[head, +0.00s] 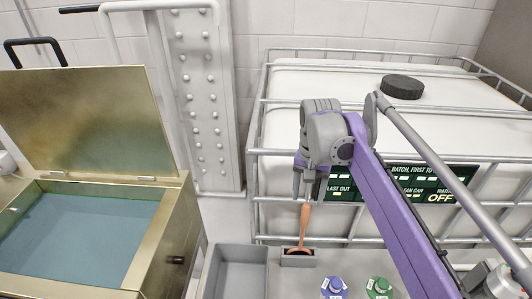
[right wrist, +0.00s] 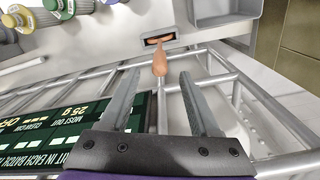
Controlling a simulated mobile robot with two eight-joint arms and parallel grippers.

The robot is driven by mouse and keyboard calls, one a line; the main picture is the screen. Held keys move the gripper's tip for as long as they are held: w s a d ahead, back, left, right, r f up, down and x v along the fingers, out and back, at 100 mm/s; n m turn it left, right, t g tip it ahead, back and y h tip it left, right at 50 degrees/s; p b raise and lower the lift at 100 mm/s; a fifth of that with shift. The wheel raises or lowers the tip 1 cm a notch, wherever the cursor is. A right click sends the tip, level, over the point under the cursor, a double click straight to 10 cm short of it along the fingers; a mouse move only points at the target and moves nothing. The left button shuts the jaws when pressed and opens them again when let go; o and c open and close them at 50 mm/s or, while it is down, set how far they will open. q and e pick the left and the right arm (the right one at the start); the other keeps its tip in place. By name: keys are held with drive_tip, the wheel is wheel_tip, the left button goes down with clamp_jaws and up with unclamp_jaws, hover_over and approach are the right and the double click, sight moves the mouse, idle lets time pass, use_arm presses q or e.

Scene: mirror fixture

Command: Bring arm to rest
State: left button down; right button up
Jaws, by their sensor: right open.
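My right arm, purple and grey, reaches in from the right in the head view. Its gripper (head: 308,188) points down above a wooden-handled tool (head: 305,222) that stands in a small grey holder (head: 298,259). In the right wrist view, the right gripper (right wrist: 158,76) is open, its two fingers well apart. The tool's handle (right wrist: 160,64) ends just about level with the fingertips, between their lines and not clasped. The holder (right wrist: 158,40) shows beyond it. My left gripper is not in view.
An open brass-coloured box (head: 160,235) with blue-grey contents stands at left. A grey bin (head: 236,258) is beside the holder. Blue-capped (head: 334,286) and green-capped (head: 379,286) containers stand at right. A caged white tank (head: 330,85) with a dark sign (head: 343,189) is behind my arm.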

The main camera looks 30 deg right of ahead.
drive_tip(key=s+a+f+n+t, duration=0.5)
drive_tip(key=s+a+f+n, duration=0.4)
drive_tip(key=s+a+f, duration=0.4)
wheel_tip(320, 180, down, 4)
drive_tip(key=shift+s+a+r, duration=0.2)
drive_tip(key=shift+s+a, duration=0.15)
drive_tip(key=shift+a, duration=0.3)
